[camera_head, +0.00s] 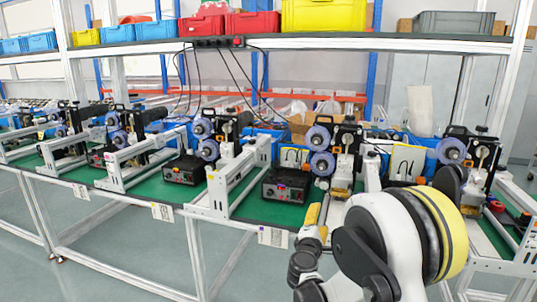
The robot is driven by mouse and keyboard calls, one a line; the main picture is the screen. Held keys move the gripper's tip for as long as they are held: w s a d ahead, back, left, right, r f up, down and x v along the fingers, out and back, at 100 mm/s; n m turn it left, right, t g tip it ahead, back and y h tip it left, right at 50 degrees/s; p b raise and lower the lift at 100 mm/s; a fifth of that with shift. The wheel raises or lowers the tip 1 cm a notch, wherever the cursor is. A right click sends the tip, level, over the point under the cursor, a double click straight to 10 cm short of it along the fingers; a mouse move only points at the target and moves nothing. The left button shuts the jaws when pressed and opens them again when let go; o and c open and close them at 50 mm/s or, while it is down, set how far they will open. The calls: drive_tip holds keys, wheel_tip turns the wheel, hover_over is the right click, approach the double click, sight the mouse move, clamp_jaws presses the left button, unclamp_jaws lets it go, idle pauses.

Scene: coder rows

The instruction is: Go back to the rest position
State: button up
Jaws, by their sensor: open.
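My arm fills the lower right of the head view, with a large white and dark joint with a yellow band. The dark jointed part at its left side appears to be my gripper (306,262), low in front of the table's front edge. It is open, and I see nothing held in it. Its fingertips are hard to make out against my arm. Behind it is the green-topped work table (170,190) with coder machines. One coder machine (322,150) with blue reels stands behind my arm, partly hidden by it.
More coder machines stand along the row to the left, with black control boxes (286,185) between white frames (238,182). A shelf (290,42) above carries red crates (252,23), a yellow crate (323,15) and a grey crate (453,22). Open floor (110,275) lies at lower left.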

drive_tip(key=s+d+r+m+g, duration=0.3)
drive_tip(key=s+d+r+m, duration=0.15)
drive_tip(key=s, duration=0.35)
drive_tip(key=s+d+r+m+g, duration=0.2)
drive_tip(key=s+d+r+m, duration=0.15)
drive_tip(key=s+m, duration=0.35)
drive_tip(key=s+a+f+m+g+y, duration=0.1)
drive_tip(key=s+m+y, duration=0.1)
drive_tip(key=s, duration=0.6)
drive_tip(key=s+a+f+m+g+y, duration=0.2)
drive_tip(key=s, duration=0.7)
drive_tip(key=s+a+f+m+g+y, duration=0.1)
drive_tip(key=s+a+f+m+y, duration=0.1)
drive_tip(key=s, duration=0.7)
drive_tip(key=shift+a+m, duration=0.25)
drive_tip(key=shift+m, duration=0.2)
drive_tip(key=shift+f, duration=0.1)
drive_tip(key=shift+c, duration=0.3)
